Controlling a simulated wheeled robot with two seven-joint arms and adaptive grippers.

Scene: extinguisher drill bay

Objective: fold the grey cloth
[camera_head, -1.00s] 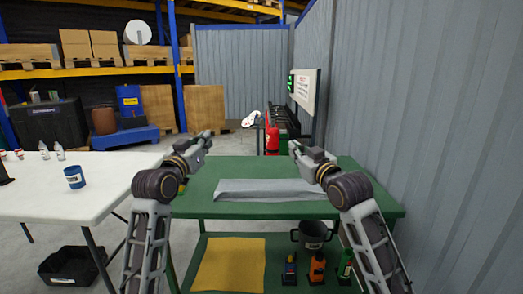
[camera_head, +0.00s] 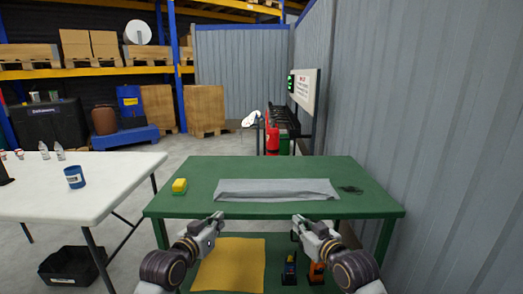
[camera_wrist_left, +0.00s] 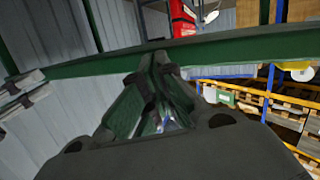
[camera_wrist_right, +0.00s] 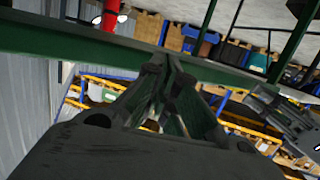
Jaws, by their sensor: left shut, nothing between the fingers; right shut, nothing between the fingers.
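The grey cloth (camera_head: 278,190) lies on the green table (camera_head: 230,170) as a long, narrow strip running left to right. My left gripper (camera_head: 218,217) is at the table's front edge, below the cloth's left end in the head view, shut and empty. My right gripper (camera_head: 298,219) is at the same edge, below the cloth's right part, also shut and empty. Neither touches the cloth. The closed fingertips show in the left wrist view (camera_wrist_left: 160,58) and the right wrist view (camera_wrist_right: 168,62), with the green table edge beyond. The cloth is not seen in either wrist view.
A dark, flat item (camera_head: 351,189) lies right of the cloth. A yellow cloth (camera_head: 232,264) lies on the lower shelf. A white table (camera_head: 110,180) stands left; a grey corrugated wall (camera_head: 440,120) rises right.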

